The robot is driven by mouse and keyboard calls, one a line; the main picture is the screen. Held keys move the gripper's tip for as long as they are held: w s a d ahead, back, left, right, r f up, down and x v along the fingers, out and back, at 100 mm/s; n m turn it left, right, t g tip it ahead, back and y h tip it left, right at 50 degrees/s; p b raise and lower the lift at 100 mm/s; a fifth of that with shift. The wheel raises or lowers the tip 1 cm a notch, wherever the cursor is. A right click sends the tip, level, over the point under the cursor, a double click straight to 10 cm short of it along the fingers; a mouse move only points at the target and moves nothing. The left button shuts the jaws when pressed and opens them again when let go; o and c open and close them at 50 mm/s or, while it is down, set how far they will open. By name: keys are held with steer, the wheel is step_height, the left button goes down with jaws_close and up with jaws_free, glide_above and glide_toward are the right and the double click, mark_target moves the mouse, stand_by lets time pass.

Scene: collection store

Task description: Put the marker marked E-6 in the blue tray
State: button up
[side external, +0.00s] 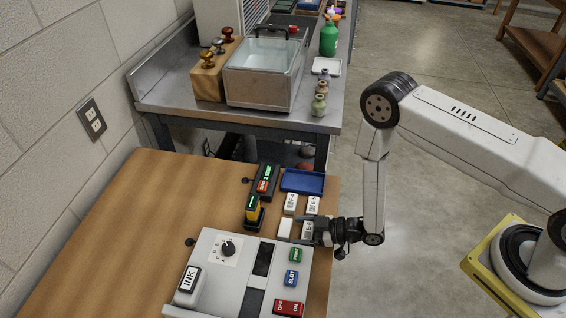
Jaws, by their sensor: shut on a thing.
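The blue tray (303,182) lies at the back right of the wooden table and looks empty. Several small white markers stand in front of it: one at the back left (291,202), one at the back right (313,205), and one at the front left (285,229). My gripper (305,230) comes in from the right, low over the table, and is shut on a white marker (307,228) at the front right. Its dark fingers partly cover this marker. The labels are too small to read surely. I cannot tell whether the held marker touches the table.
A grey machine (215,268) with a dial, an INK block and coloured buttons fills the table's front. Dark stamp-like holders (254,212) stand left of the markers. A metal bench (180,95) with a glass-topped box is behind. The table's left side is clear.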

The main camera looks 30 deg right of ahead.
steer(key=shift+f, duration=0.15)
steer(key=o, duration=0.9)
steer(key=shift+o, duration=0.2)
steer(key=shift+v, duration=3.9)
steer(key=shift+w, duration=0.1)
